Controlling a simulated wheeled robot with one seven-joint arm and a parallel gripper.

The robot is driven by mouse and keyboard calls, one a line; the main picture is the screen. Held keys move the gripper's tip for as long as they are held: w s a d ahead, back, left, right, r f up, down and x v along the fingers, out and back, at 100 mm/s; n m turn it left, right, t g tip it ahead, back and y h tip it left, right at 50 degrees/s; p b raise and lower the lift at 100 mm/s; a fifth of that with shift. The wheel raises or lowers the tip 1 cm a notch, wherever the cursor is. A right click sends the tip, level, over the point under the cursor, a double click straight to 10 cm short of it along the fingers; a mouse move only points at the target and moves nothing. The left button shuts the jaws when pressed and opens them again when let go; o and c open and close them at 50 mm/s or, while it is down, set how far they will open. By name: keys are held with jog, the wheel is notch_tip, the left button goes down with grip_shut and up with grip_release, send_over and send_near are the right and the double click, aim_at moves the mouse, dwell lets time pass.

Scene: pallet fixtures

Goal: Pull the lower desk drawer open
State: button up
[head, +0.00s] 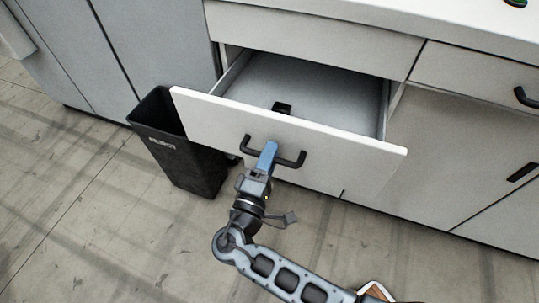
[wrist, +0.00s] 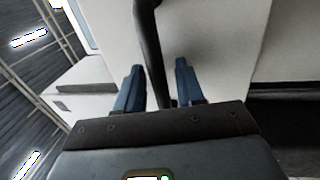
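The lower desk drawer (head: 330,143) is pulled well out, and its inside shows in the head view. Its black bar handle (head: 291,161) is on the white front. My gripper (head: 267,157) is at the middle of this handle. In the wrist view the handle (wrist: 153,60) runs between the two blue fingers of my gripper (wrist: 159,85), with a narrow gap visible on each side. The fingers stand apart around the bar and do not look closed on it. A small black object (head: 282,108) lies inside the drawer.
A black waste bin (head: 185,160) stands close to the drawer's left. A closed upper drawer (head: 315,38) is above the open one. Cabinets with black handles (head: 522,172) are to the right. The floor (head: 110,230) in front is mostly clear.

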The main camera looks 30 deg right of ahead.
grip_shut()
dwell(0.4)
jog(key=shift+r+b+v, duration=0.15)
jog(key=shift+r+v, duration=0.05)
jog(key=shift+v, duration=0.95)
jog(key=shift+r+b+v, duration=0.15)
jog(key=shift+r+v, duration=0.1)
jog(key=shift+v, duration=0.9)
grip_release()
jog(key=b+v, duration=0.1)
jog(key=v, duration=0.7)
jog(key=shift+b, duration=0.3)
